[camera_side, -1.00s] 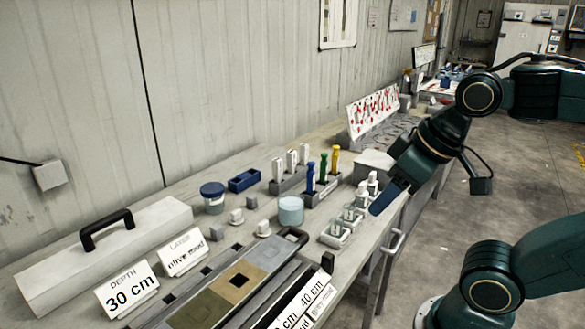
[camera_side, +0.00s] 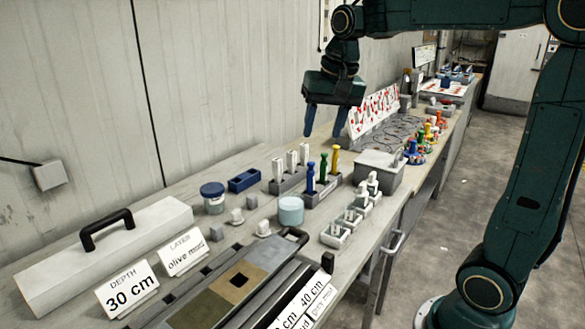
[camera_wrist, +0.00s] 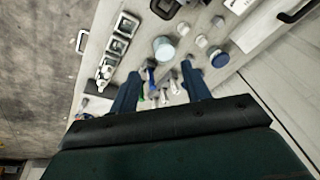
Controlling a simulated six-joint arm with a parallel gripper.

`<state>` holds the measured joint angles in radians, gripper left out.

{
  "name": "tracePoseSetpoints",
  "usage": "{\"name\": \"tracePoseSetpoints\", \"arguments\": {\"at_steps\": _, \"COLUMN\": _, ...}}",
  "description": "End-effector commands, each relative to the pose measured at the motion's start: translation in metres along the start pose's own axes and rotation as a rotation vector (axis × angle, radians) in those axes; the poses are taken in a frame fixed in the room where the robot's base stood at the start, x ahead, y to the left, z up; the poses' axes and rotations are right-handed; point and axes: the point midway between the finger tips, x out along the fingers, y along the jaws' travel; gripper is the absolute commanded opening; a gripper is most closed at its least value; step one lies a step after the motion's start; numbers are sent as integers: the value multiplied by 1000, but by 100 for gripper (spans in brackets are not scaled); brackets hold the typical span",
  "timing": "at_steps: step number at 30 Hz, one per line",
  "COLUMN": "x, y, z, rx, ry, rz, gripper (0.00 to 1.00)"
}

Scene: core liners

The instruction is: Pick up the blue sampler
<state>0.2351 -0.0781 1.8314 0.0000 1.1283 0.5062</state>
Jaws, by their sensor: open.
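The blue sampler (camera_side: 310,178) stands upright in a grey rack (camera_side: 321,193), beside a green one (camera_side: 323,167) and a yellow one (camera_side: 335,161). My gripper (camera_side: 324,128) is open and empty, pointing down. In the side view it hangs above the samplers, apart from them. In the wrist view the samplers show small and blurred between my spread fingers (camera_wrist: 160,82), with the blue one (camera_wrist: 150,76) nearer the left finger.
White tools (camera_side: 291,162) stand in a rack at the left. A pale blue jar (camera_side: 290,211) stands in front, with small white-topped containers (camera_side: 346,224) to its right. A grey box (camera_side: 378,174) and a red-marked board (camera_side: 375,110) are behind at the right.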

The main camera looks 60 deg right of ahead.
Motion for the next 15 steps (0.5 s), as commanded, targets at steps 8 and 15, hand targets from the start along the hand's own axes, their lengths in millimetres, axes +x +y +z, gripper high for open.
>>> {"name": "tracePoseSetpoints", "arguments": {"at_steps": 8, "x": 30, "y": 1, "z": -67, "rx": 234, "ry": -55, "rz": 57, "gripper": 47}}
{"name": "tracePoseSetpoints", "arguments": {"at_steps": 15, "x": 64, "y": 11, "z": -120, "rx": 437, "ry": -95, "rz": 107, "gripper": 47}}
